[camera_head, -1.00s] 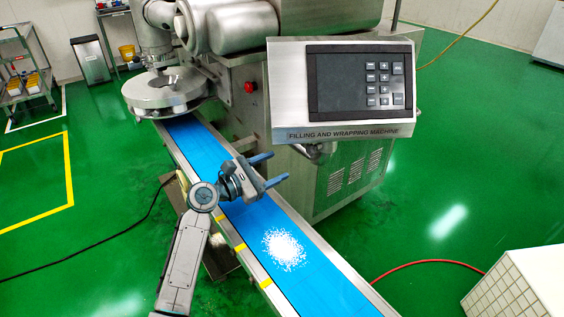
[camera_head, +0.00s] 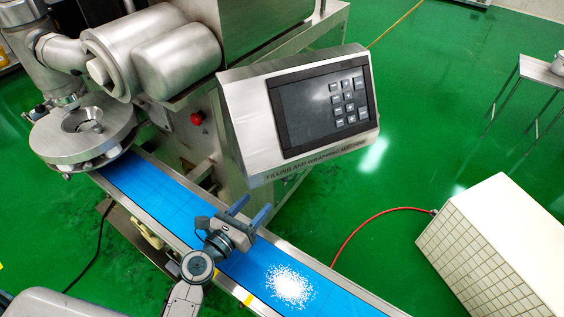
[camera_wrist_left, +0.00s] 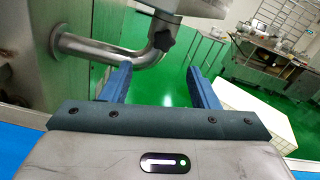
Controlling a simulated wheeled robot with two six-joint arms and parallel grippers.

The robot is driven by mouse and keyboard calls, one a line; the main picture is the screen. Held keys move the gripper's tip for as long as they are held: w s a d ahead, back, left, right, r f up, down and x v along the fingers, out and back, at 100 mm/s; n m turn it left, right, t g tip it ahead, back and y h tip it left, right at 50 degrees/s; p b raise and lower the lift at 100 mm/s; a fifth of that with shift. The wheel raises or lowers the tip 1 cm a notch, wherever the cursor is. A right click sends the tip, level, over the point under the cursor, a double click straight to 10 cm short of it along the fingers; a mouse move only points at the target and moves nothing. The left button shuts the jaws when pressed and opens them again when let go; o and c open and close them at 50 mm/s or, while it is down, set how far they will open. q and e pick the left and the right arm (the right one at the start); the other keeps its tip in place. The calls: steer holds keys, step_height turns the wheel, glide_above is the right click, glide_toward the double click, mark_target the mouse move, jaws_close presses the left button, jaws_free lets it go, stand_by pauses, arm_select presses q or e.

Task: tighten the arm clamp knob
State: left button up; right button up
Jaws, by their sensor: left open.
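The dark arm clamp knob (camera_wrist_left: 164,38) sits at the elbow of a bent steel pipe arm (camera_wrist_left: 95,48) in the left wrist view, ahead of my fingers and above the gap between them. In the head view I cannot make out the knob; the control panel (camera_head: 300,115) covers that area. My left gripper (camera_head: 252,208) is open and empty above the blue conveyor, close to its machine-side edge. Its two blue fingers also show in the left wrist view (camera_wrist_left: 158,75), apart from the knob. My right gripper is not in view.
The blue conveyor (camera_head: 160,195) runs below my left gripper, with a white powder pile (camera_head: 290,286) on it. The steel round head (camera_head: 82,130) stands at its far end. A tiled white block (camera_head: 485,240) and a red hose (camera_head: 365,218) lie right; green floor between is open.

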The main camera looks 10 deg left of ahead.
arm_select(q)
steer(key=p+x, duration=0.2)
steer(key=x, duration=0.9)
steer(key=shift+s+d, duration=0.2)
steer(key=shift+d, duration=0.05)
steer(key=shift+r, duration=0.1)
steer(key=c, duration=1)
steer(key=shift+m, duration=0.4)
steer(key=shift+m+b, duration=1.1)
steer(key=shift+m, duration=2.1)
